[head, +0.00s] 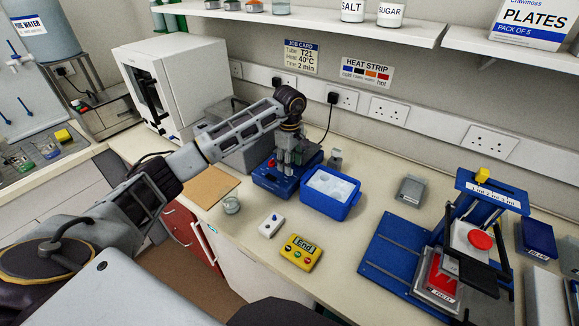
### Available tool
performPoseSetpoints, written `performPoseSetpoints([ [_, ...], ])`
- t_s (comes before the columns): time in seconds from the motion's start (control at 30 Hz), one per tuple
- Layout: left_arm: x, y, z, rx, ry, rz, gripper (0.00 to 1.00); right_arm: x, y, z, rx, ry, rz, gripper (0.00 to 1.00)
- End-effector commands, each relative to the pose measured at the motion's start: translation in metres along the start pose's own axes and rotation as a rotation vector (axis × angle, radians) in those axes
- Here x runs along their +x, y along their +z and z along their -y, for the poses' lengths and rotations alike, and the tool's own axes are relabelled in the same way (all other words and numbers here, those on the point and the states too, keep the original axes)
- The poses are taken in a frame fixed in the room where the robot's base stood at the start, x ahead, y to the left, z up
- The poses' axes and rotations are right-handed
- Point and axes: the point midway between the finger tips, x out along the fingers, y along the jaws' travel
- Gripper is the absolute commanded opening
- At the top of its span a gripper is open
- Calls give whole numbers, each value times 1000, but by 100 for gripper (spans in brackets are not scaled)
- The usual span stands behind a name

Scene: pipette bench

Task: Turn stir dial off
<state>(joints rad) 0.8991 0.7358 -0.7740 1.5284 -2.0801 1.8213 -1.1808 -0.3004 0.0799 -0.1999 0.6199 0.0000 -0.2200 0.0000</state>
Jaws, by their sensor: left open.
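The blue stirrer unit (270,181) stands on the bench at the centre, left of a blue tub. A small red part (271,164) shows on it, left of the fingers; I cannot tell whether it is the stir dial or what its setting is. My left gripper (289,164) points down over the back of the unit, its jaws open. The fingers and wrist hide part of the unit's top, and I cannot tell whether they touch it. My right gripper is not in view.
The blue tub (331,190) with white contents stands close on the right. A small glass beaker (231,206), a white button box (270,225) and a yellow timer (300,252) reading "End" stand in front. A blue press (393,248) fills the right. Bench between is clear.

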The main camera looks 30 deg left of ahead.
Motion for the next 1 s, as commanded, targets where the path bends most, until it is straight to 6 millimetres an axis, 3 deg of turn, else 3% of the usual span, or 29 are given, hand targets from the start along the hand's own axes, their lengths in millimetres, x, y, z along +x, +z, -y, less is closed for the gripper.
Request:
performPoseSetpoints([
  [0.23,20,0,0,0,-1,0,44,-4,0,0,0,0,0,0],
  [0.67,25,0,0,0,0,0,43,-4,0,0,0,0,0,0],
  [1.0,25,0,0,0,0,0,0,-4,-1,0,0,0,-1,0],
])
